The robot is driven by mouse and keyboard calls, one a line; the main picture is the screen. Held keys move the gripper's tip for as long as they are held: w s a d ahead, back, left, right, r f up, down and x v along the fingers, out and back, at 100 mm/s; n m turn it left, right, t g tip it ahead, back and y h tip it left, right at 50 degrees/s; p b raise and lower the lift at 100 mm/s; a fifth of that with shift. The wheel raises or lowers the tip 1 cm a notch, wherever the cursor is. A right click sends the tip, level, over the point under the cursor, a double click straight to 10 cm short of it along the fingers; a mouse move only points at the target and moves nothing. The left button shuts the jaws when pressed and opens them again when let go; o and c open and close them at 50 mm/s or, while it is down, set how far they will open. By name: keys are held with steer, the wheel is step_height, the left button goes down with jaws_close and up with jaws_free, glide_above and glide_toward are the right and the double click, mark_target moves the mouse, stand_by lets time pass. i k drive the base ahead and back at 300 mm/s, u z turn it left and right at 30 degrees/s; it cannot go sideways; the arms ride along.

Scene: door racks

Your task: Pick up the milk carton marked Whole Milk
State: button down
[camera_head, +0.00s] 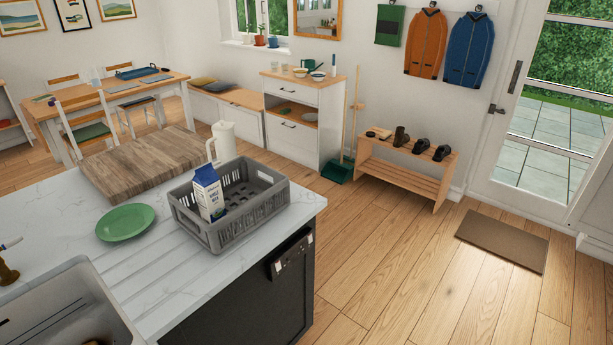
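A milk carton (209,194), white with a blue top and dark lettering, stands in the left part of a grey plastic crate (241,230). The lettering seems to read Whole Milk but is small. The crate sits on the white marble counter near its right end. The carton's lower part is inside the crate, and its top rises above the rim. The carton looks upright or slightly tilted. The rest of the crate looks empty. My gripper is not in view.
A green plate (125,222) lies left of the crate. A wooden board (142,165) and a white jug (222,143) are behind it. A sink (65,310) is at the lower left. The wooden floor (400,270) right of the counter is clear up to a shoe bench (406,172) and doormat (502,240).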

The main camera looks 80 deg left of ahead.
mark_target(206, 182)
steer(key=u, duration=1.4)
steer(key=k, duration=0.1)
steer(key=u, duration=2.1)
steer(key=k, duration=0.7)
steer(key=z, duration=0.2)
steer(key=i, duration=1.95)
steer(key=z, duration=0.05)
